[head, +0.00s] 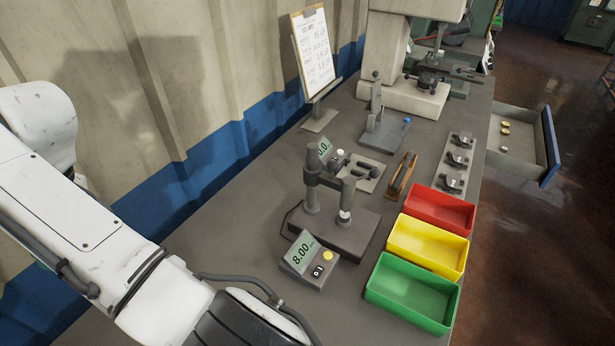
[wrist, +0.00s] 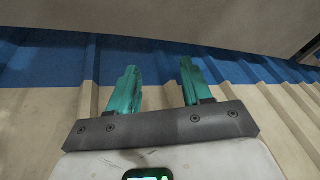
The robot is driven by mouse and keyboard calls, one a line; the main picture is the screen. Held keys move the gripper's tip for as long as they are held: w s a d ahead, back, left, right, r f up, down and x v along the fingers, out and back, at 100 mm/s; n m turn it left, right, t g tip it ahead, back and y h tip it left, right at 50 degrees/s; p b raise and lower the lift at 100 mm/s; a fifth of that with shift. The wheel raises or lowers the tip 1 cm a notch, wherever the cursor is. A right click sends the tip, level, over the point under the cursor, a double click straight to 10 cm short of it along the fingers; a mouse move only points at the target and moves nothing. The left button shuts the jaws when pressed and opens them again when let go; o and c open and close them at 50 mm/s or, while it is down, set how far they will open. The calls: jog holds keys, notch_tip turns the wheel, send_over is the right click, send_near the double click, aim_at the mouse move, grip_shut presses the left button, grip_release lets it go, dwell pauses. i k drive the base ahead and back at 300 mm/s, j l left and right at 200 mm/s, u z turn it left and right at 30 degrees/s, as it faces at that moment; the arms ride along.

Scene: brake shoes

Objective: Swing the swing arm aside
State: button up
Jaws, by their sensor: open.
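A dark measuring stand (head: 345,232) sits on the bench in the middle of the head view. It has an upright post at its left, and what looks like the swing arm (head: 328,181) reaches from near the top of that post to the right, over a second upright part with a pale tip. My gripper (wrist: 158,67) shows only in the wrist view. Its two teal fingers are apart with nothing between them, facing the blue and cream corrugated wall. The stand is not in the wrist view. In the head view my white arm is at the lower left, apart from the stand.
A display box (head: 310,260) reading 8.00 stands in front of the stand. Red (head: 438,211), yellow (head: 428,246) and green (head: 411,291) bins line the right side. A clipboard (head: 312,48) stands by the wall. A press (head: 403,90) and an open drawer (head: 520,150) are farther back.

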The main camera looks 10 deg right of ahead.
aim_at(347, 186)
jog(key=i+l+u, duration=0.15)
jog(key=l+u, duration=0.75)
jog(key=i, duration=0.05)
